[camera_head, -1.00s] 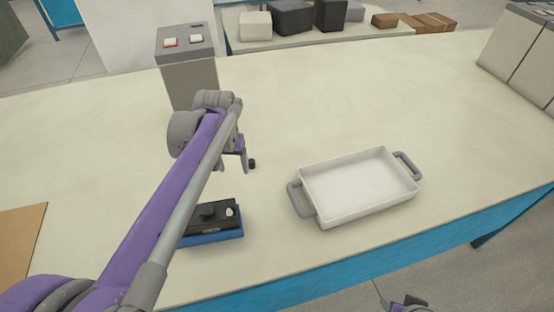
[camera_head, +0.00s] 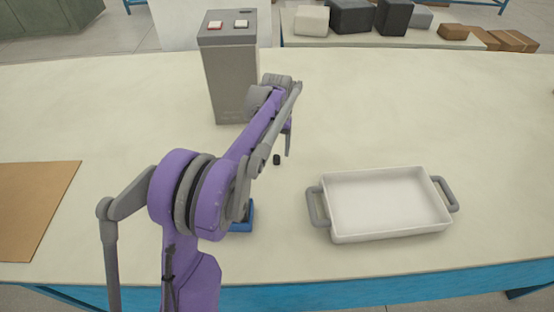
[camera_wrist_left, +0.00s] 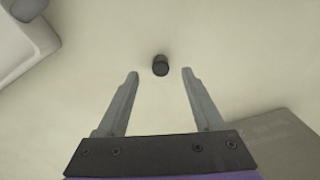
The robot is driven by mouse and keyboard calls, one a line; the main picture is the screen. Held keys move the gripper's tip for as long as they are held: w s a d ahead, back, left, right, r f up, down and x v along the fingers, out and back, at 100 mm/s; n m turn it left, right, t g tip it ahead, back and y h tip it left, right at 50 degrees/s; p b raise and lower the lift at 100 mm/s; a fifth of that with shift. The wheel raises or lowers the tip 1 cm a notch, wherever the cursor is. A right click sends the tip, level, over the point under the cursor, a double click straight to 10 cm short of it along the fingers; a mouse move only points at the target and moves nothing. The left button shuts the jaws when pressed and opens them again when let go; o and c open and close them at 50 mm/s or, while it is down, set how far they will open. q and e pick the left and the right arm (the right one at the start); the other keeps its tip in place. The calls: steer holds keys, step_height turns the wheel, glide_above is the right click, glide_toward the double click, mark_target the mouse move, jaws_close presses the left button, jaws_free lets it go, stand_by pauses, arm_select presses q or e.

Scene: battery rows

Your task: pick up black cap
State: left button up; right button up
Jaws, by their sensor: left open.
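The black cap (camera_head: 277,159) is a small dark cylinder on the pale table. In the left wrist view the cap (camera_wrist_left: 160,65) lies just beyond the fingertips, near the line midway between them. My left gripper (camera_wrist_left: 160,74) is open and empty, with a finger on each side of that line. In the head view my left gripper (camera_head: 288,140) is beside the cap and partly hidden by my own arm. My right gripper is not in view.
A white tray (camera_head: 328,222) with grey handles stands right of the cap. A grey box with two buttons (camera_head: 232,85) stands behind. A blue-edged block (camera_head: 246,222) is mostly hidden behind my left arm. A brown board (camera_head: 35,205) lies at left. Table around the cap is clear.

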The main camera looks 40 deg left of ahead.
mark_target(276, 156)
arm_select(q)
step_height(276, 156, down, 5)
steer(key=shift+w+a+r, duration=0.1)
steer(key=shift+r, duration=0.1)
jaws_close()
stand_by(0.3)
